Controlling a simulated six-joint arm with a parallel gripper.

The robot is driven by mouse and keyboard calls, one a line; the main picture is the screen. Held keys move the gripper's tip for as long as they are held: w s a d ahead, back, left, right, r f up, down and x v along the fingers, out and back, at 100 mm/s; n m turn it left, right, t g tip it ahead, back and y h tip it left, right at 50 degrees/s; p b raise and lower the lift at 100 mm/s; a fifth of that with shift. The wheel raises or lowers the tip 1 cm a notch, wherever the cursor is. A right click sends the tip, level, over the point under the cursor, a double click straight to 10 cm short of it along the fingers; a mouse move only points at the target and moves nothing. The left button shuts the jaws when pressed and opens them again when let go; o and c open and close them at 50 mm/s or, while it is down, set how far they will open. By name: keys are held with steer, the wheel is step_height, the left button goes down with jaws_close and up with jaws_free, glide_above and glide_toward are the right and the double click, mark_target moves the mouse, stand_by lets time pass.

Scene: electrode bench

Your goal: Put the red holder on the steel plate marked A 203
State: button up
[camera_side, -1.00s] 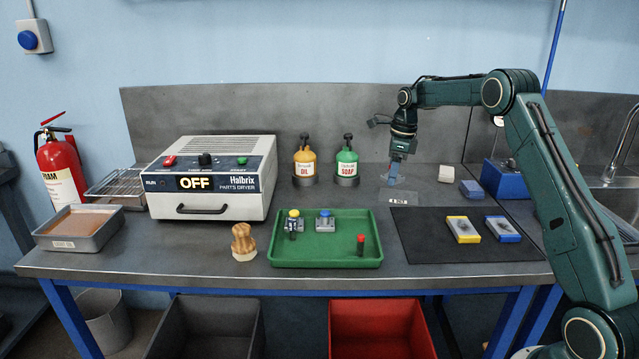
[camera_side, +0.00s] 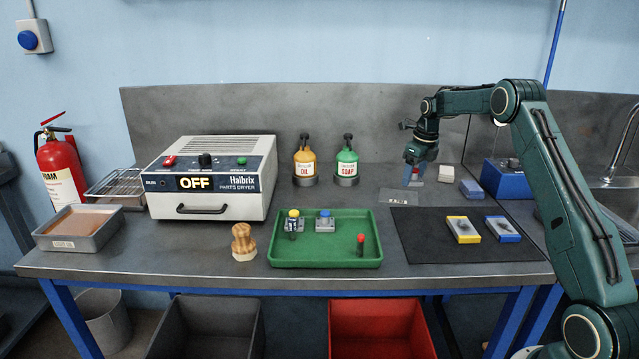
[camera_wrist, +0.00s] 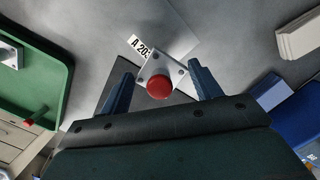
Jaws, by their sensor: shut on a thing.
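The red holder (camera_wrist: 158,88), a silver block with screws and a round red knob, sits between the blue fingers of my gripper (camera_wrist: 162,84) in the wrist view. My gripper (camera_side: 411,182) is shut on it, low over the back right of the bench. In the side view the fingers largely hide the holder. The thin steel plate (camera_side: 412,200) lies flat just behind the black mat. Its white label A 203 (camera_wrist: 140,44) shows just beyond the holder in the wrist view, with the last digit partly covered. I cannot tell whether holder and plate touch.
The green tray (camera_side: 325,262) holds a yellow-knobbed holder, a blue-knobbed holder and a red-topped post. The black mat (camera_side: 430,243) carries yellow and blue boxes. A pale block (camera_side: 446,173) and a blue-grey block (camera_side: 471,189) stand right of my gripper. Soap and oil bottles stand left.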

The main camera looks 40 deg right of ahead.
mark_target(410, 201)
steer(key=shift+f, duration=2.85)
steer(key=shift+f, duration=0.1)
steer(key=o, duration=1.2)
steer(key=r, duration=0.4)
steer(key=s+r, duration=0.1)
steer(key=r, duration=0.7)
steer(key=shift+s, duration=0.4)
